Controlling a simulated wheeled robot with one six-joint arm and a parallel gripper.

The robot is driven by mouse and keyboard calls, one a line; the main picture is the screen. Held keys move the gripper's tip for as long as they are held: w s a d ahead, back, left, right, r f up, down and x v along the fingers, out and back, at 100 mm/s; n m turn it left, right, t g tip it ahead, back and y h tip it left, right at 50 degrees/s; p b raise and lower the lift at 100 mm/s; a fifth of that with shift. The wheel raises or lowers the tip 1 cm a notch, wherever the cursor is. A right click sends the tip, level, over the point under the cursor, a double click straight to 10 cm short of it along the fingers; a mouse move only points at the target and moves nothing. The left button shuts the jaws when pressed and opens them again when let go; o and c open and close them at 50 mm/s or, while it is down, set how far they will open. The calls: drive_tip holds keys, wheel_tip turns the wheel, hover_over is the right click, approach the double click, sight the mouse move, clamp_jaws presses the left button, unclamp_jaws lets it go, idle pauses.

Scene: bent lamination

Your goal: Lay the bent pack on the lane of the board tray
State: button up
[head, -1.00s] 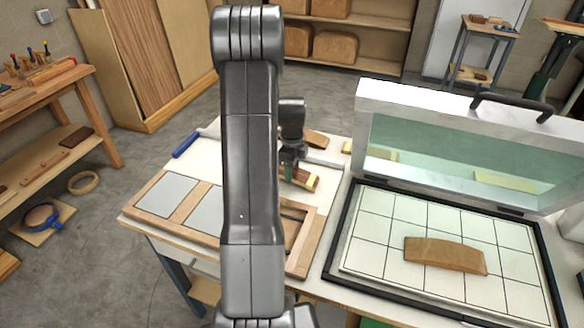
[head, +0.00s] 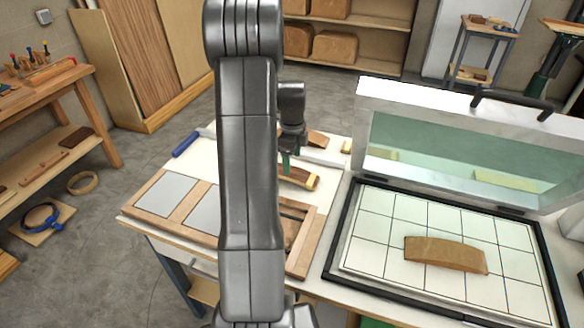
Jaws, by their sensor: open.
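A short curved piece with a brown side and a yellow end (head: 300,177), likely the bent pack, lies on the pale surface behind the wooden-framed tray. My arm hides its left end. My gripper (head: 286,163), with green fingers, is open just above this left end; any remaining contact is hard to tell. The wooden-framed tray (head: 153,207) has grey panels at left and an open recess at right, partly behind my arm. Which strip is the lane I cannot tell. A brown curved block (head: 445,254) lies on the gridded plate at right.
The gridded plate (head: 395,229) sits in a black frame under a raised clear lid (head: 440,146) with a black handle. A blue-handled tool (head: 186,144) lies at the table's back left. Small wooden blocks (head: 317,139) stand behind the curved piece. Pale surface (head: 207,168) left of my arm is clear.

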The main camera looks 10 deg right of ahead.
sight(292, 172)
wheel_tip(292, 172, up, 8)
drive_tip(key=shift+f, duration=0.1)
idle(1.4)
